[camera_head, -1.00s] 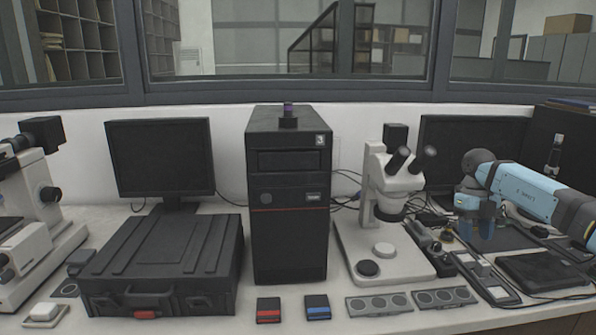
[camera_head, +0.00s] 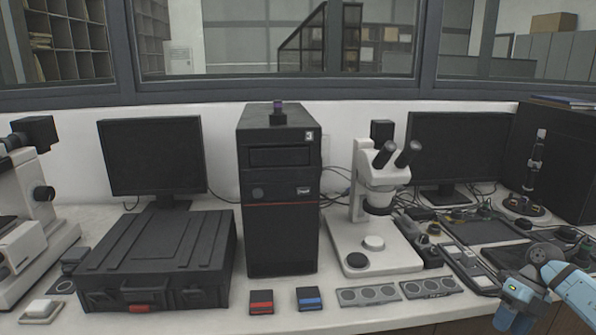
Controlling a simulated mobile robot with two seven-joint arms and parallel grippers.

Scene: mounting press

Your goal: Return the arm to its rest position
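My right arm comes in at the lower right corner, light blue with dark joints. My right gripper (camera_head: 512,318) hangs low at the front edge of the bench, partly cut off by the bottom of the picture. Its fingers are too small and cropped to tell whether they are open or shut, and I see nothing held. My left arm and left gripper are not in the picture.
A black tower unit (camera_head: 281,235) stands mid-bench beside a white stereo microscope (camera_head: 375,262). A black case (camera_head: 160,255) lies left. A red-marked block (camera_head: 261,302) and a blue-marked block (camera_head: 310,299) lie in front, with grey strips (camera_head: 368,296) to their right.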

